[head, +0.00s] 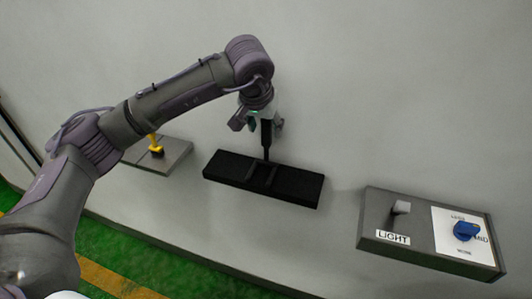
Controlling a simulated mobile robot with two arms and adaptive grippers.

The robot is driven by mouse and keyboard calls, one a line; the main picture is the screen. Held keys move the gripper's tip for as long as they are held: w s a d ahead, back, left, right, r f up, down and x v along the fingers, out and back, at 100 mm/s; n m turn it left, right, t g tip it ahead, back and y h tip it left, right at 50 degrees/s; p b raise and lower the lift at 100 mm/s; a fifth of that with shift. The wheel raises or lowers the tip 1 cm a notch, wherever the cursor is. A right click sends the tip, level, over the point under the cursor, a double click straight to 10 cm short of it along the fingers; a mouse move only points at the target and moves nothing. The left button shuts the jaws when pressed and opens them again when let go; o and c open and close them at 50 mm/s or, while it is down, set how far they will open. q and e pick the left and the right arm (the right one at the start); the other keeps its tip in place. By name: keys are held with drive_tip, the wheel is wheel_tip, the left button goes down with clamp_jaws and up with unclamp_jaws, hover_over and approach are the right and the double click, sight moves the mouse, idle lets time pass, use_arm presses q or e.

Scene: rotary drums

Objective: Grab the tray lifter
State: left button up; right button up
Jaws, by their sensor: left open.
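The tray lifter seems to be the black tool whose upright handle (266,138) rises from a wide black slab (225,168) at the wall, in the middle of the head view. I cannot tell whether the slab is part of the tool or a holder for it. My left gripper (262,124) is open at the upper part of the handle, with fingers showing to its left and right. Whether they touch the handle is unclear, as the wrist hides its top. My right gripper is not in view.
A grey panel (420,249) with a light switch (402,207) and a blue rotary knob (467,231) is on the wall at right. A grey plate with a yellow-handled control (155,143) is at left, partly behind my arm. Green floor (110,258) with a yellow stripe lies below.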

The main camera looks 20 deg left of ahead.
use_arm(q)
drive_tip(key=shift+x, duration=1.15)
clamp_jaws()
drive_tip(key=shift+r, duration=0.1)
